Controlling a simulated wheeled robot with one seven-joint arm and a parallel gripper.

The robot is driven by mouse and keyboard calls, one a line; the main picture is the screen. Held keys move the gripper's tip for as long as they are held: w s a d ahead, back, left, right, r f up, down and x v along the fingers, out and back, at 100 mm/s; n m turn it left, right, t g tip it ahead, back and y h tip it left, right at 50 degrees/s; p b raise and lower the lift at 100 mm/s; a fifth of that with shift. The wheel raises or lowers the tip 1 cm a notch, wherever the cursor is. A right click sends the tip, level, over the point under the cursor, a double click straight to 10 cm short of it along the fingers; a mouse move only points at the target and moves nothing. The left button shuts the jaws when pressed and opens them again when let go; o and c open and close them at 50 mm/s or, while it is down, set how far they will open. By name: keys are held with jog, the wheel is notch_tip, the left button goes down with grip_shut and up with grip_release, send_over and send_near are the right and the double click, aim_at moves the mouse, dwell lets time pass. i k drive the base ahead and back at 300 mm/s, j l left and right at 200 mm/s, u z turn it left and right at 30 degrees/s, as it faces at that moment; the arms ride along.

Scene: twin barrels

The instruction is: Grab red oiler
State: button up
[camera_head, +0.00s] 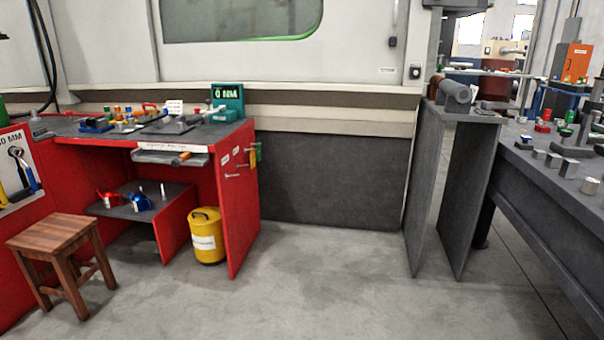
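A small red object (110,198), which looks like the red oiler, stands on the lower dark shelf (172,190) of the red workbench at the left. A similar blue object (139,203) with a pale spout stands just right of it. Both are small in the picture, so their details are hard to make out. My gripper is not in this view.
A wooden stool (58,240) stands on the floor in front of the workbench's left part. A yellow canister (207,236) stands under the bench. A grey stand (425,180) and a dark table (540,172) are at right. The middle floor (330,275) is clear.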

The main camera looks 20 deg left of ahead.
aim_at(111, 198)
jog(key=i+j+u, duration=0.25)
jog(key=u, duration=0.2)
jog(key=i+u, duration=0.85)
jog(key=i+l+u, duration=0.2)
jog(key=i+u, duration=0.25)
jog(key=i+l+u, duration=0.25)
jog(key=u, duration=0.2)
jog(key=i+j+u, duration=0.25)
jog(key=i, duration=0.5)
jog(key=i+l+u, duration=0.15)
jog(key=i+u, duration=0.15)
jog(key=i, duration=0.45)
jog(key=i+l+u, duration=0.25)
jog(key=i, duration=0.5)
jog(key=i+l, duration=0.15)
jog(key=i, duration=0.15)
jog(key=i+l, duration=0.1)
jog(key=i, duration=0.2)
